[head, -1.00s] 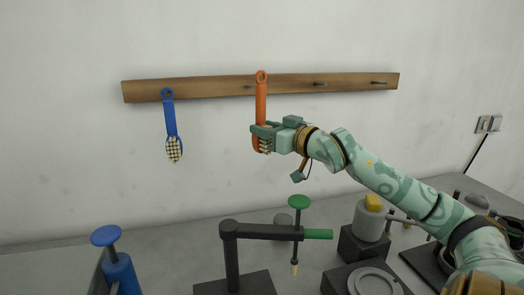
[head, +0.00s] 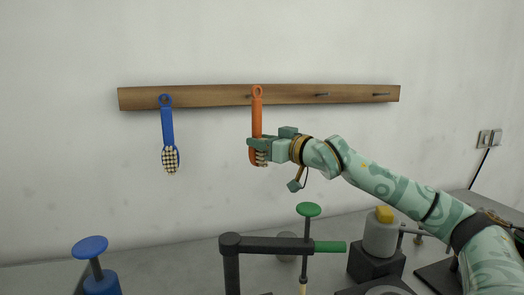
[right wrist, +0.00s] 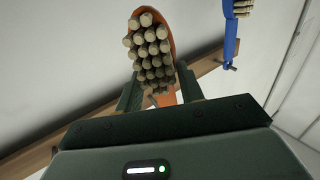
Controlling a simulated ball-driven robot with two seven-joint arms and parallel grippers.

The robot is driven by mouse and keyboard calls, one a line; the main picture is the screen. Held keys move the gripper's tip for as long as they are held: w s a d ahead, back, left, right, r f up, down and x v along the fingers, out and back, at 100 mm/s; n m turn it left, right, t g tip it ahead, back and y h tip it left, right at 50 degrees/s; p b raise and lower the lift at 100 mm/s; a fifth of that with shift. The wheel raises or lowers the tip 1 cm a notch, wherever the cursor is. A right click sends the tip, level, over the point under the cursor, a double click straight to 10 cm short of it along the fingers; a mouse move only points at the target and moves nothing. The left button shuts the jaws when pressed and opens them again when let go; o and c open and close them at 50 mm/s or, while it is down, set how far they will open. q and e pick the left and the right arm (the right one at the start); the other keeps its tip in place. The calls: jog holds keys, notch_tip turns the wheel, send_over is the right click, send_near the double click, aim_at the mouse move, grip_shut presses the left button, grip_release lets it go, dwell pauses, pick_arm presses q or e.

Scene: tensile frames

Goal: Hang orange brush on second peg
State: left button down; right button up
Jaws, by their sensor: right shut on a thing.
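The orange brush (head: 257,118) is upright in front of the wooden rail, its ring end up and bristles down. My right gripper (head: 258,146) is shut around its lower, bristled part. The ring overlaps the rail close to the second peg from the left (head: 249,97), whose tip shows just left of the handle. I cannot tell whether the peg is through the ring. My left gripper is out of view.
The wooden rail (head: 210,95) runs along the wall. A blue brush (head: 167,130) hangs on its leftmost peg. Two bare pegs, the third (head: 322,94) and fourth (head: 382,94), are to the right.

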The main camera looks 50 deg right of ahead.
jog(key=shift+w+d, duration=0.2)
jog(key=shift+w, duration=0.05)
jog(key=shift+w+d+r+p, duration=0.15)
jog(key=shift+w+d+p, duration=0.3)
jog(key=shift+w, duration=0.3)
jog(key=shift+w+d+p, duration=0.15)
jog(key=shift+p, duration=0.25)
jog(key=shift+c, duration=0.8)
jog(key=shift+w+d+p, duration=0.25)
jog(key=shift+w+p, duration=0.35)
jog(key=shift+w, duration=0.05)
jog(key=shift+w+d+f, duration=0.3)
jog(key=shift+w+f, duration=0.4)
jog(key=shift+f, duration=0.05)
jog(key=o, duration=1.2)
jog(key=shift+o, duration=0.2)
jog(key=shift+s, duration=0.1)
